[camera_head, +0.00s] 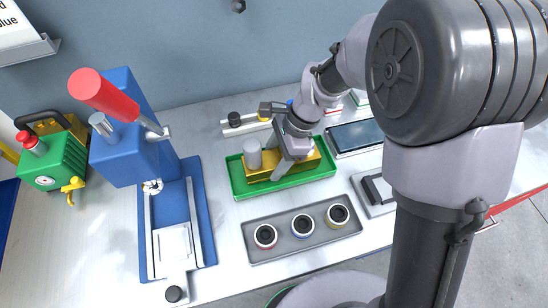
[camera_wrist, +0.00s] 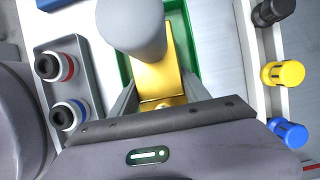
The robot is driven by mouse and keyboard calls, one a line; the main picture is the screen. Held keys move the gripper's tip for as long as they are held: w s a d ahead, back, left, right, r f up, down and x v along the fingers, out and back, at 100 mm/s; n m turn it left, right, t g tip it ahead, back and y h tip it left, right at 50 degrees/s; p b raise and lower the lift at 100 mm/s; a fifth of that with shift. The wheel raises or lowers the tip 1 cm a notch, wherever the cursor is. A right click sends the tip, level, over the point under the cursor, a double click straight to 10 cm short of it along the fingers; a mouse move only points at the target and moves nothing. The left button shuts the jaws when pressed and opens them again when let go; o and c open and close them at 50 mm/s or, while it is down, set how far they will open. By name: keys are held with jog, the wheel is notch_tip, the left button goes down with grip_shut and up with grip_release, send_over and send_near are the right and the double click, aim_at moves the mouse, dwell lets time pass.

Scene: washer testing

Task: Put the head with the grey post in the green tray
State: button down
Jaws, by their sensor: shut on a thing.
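The head is a gold block (camera_head: 260,174) with an upright grey post (camera_head: 252,155) at its left end. It lies within the outline of the green tray (camera_head: 237,186) in the head view; whether it rests on the tray floor or hangs just above is hard to tell. My gripper (camera_head: 279,172) points down and is shut on the gold block. In the wrist view, the grey post (camera_wrist: 133,25) stands ahead of my gripper (camera_wrist: 158,103), and the gold block (camera_wrist: 160,75) runs back between the fingers. Part of the green tray (camera_wrist: 184,30) shows beside it.
A grey tray (camera_head: 280,246) with three ringed round parts sits in front. A blue press (camera_head: 130,140) with a red lever (camera_head: 104,93) stands left, beside a green and yellow unit (camera_head: 55,160). A white rack (camera_head: 250,127) with coloured knobs lies behind; a dark panel (camera_head: 355,136) is right.

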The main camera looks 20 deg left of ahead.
jog(key=c, duration=0.5)
grip_release()
jog(key=p+v, duration=0.5)
jog(key=v, duration=0.7)
jog(key=shift+r, duration=0.1)
jog(key=s+d+r+n+t, duration=0.2)
jog(key=s+d+r, duration=0.2)
jog(key=d, duration=0.1)
jog(key=s+d+r+n+t+h, duration=0.1)
jog(key=s+d+r+n+t, duration=0.2)
jog(key=s+d+r, duration=0.2)
jog(key=s+d+r+n+t, duration=0.2)
jog(key=s+d+r+t, duration=0.1)
jog(key=d, duration=0.4)
jog(key=shift+s+r+h, duration=0.4)
jog(key=shift+s+r, duration=0.25)
jog(key=shift+s, duration=0.3)
